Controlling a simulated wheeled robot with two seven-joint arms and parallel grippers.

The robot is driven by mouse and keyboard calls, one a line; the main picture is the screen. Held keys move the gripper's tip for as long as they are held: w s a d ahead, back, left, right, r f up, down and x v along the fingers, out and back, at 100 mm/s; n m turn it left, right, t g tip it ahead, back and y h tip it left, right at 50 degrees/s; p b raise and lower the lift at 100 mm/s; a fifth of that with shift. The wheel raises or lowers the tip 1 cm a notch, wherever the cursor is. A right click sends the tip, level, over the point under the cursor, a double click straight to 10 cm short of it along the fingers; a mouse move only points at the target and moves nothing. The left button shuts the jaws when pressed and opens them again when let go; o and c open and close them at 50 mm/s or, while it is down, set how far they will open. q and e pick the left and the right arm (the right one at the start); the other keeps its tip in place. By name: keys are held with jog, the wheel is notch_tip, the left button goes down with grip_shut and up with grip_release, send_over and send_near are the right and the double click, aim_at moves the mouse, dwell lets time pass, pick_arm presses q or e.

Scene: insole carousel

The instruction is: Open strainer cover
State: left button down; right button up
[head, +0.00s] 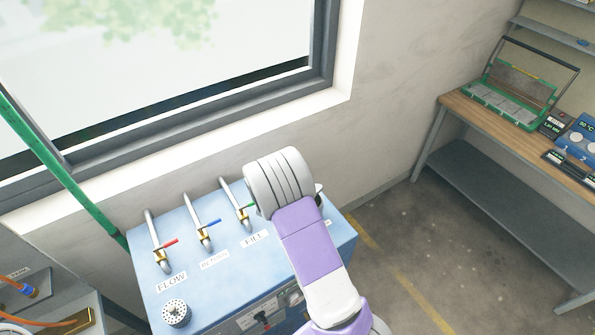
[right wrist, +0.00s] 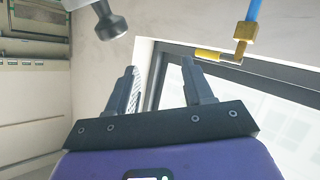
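A blue machine box (head: 190,240) stands below the window in the head view, with labelled pipe valves along its top. A round perforated metal piece (head: 176,312) sits at its front left; I cannot tell whether it is the strainer or its cover. My arm hides the right part of the box top. My right gripper (right wrist: 160,84) shows in the right wrist view, fingers apart and nothing visibly held. My left gripper is not in view.
Valves with red (head: 171,242), blue (head: 214,222) and green handles rise from the box. A wooden bench (head: 465,105) holds a green rack (head: 520,120) at right. Floor between is clear.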

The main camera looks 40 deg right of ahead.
jog(key=a+r, duration=0.1)
jog(key=s+a+r, duration=0.1)
jog(key=shift+a+r, duration=0.2)
jog(key=shift+a, duration=0.15)
jog(key=shift+a, duration=0.1)
dwell(0.4)
jog(key=v, duration=0.7)
jog(key=shift+s+r, duration=0.2)
jog(key=shift+a, duration=0.1)
